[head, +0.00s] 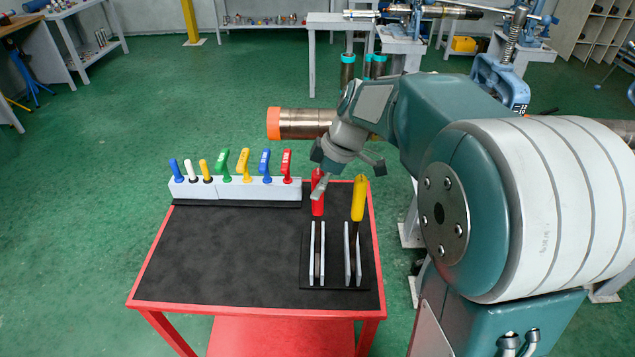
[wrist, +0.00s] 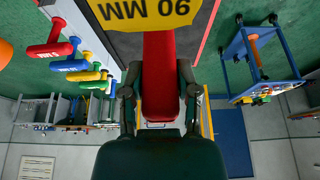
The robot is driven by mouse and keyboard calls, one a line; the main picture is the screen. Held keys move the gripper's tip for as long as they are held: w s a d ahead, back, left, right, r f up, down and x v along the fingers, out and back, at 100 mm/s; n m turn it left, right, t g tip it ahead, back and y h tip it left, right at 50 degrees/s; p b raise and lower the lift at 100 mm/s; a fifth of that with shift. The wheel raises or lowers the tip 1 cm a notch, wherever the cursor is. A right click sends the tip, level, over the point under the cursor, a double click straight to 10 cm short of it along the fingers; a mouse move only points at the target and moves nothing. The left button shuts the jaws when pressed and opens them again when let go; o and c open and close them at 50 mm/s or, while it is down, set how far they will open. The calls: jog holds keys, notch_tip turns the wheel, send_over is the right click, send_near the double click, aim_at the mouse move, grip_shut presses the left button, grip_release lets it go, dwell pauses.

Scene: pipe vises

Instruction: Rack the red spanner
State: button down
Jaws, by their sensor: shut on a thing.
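The red spanner (head: 317,201) stands upright with its red handle up, over the left pair of white plates of the black-based rack (head: 335,285). A dark strip shows between those plates below the handle; I cannot tell whether the spanner is fully seated. My gripper (head: 319,184) reaches down from the right and is shut on the red handle, which also fills the space between the fingers in the wrist view (wrist: 158,70). The yellow spanner (head: 358,198) stands in the right pair of plates, close to the right of my gripper.
The rack stands at the right of a red table with a black top (head: 220,255). A white holder (head: 235,188) with several coloured handles runs along the back edge. The table's left and middle are bare. A pipe with an orange end (head: 300,124) lies behind my gripper.

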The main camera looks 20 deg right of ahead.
jog(key=shift+f, duration=0.35)
dwell(0.8)
jog(key=shift+c, duration=1.3)
grip_release()
jog(key=v, duration=1.1)
jog(key=shift+r, duration=0.4)
jog(key=shift+d, duration=0.1)
jog(key=s+a+f+m+t+h, duration=0.2)
jog(key=s+f+m, duration=0.1)
jog(key=s+m, duration=0.4)
jog(key=s+a+f+m+t+h, duration=0.2)
jog(key=s+m, duration=0.5)
jog(key=s, duration=0.5)
jog(key=shift+s+f, duration=0.3)
jog(key=shift+f, duration=0.3)
